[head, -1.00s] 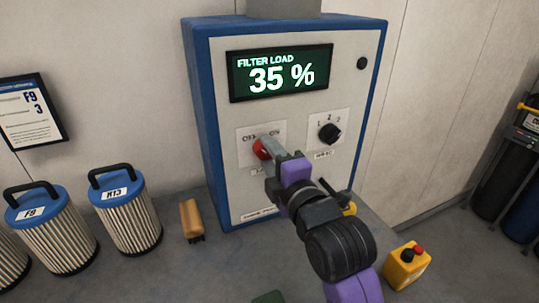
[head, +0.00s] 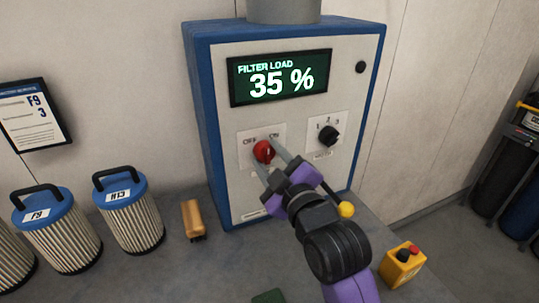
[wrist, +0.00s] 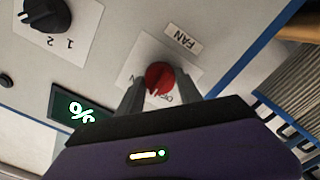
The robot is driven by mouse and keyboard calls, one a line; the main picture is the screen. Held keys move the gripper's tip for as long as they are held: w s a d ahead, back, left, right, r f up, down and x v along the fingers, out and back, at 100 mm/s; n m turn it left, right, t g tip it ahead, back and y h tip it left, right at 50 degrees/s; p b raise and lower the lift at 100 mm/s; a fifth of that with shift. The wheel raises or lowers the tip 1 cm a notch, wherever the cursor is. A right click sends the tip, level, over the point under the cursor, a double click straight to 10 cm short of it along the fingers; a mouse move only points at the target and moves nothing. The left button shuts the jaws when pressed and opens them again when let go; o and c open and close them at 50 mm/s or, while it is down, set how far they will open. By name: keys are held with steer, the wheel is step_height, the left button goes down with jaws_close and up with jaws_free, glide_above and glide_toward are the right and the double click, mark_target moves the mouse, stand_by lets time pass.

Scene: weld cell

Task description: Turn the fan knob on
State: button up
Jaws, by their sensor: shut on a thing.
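The red fan knob (head: 263,151) sits on a white plate (head: 246,158) marked OFF at left and ON at right, on the front of a blue and grey control cabinet. My gripper (head: 270,156) reaches it from the lower right, and its grey fingers are shut on the knob. In the wrist view the red knob (wrist: 160,77) lies between the two fingers of my gripper (wrist: 161,88), with the FAN label (wrist: 182,38) beyond it. The fingers hide part of the plate. I cannot tell which label the knob points to.
A black selector knob (head: 328,136) marked 1, 2, 3 is close right of the fan knob. The display (head: 281,77) reads FILTER LOAD 35 %. Filter cartridges (head: 129,215), a brush (head: 193,219) and a yellow button box (head: 402,266) stand around the cabinet.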

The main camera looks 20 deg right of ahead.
steer(key=m+p, duration=0.1)
steer(key=m, duration=0.3)
steer(key=shift+m, duration=0.3)
steer(key=m, duration=0.4)
steer(key=shift+m, duration=0.3)
steer(key=o, duration=1.4)
steer(key=shift+c, duration=0.2)
steer(key=s+b, duration=0.1)
steer(key=s, duration=0.6)
steer(key=shift+s, duration=0.4)
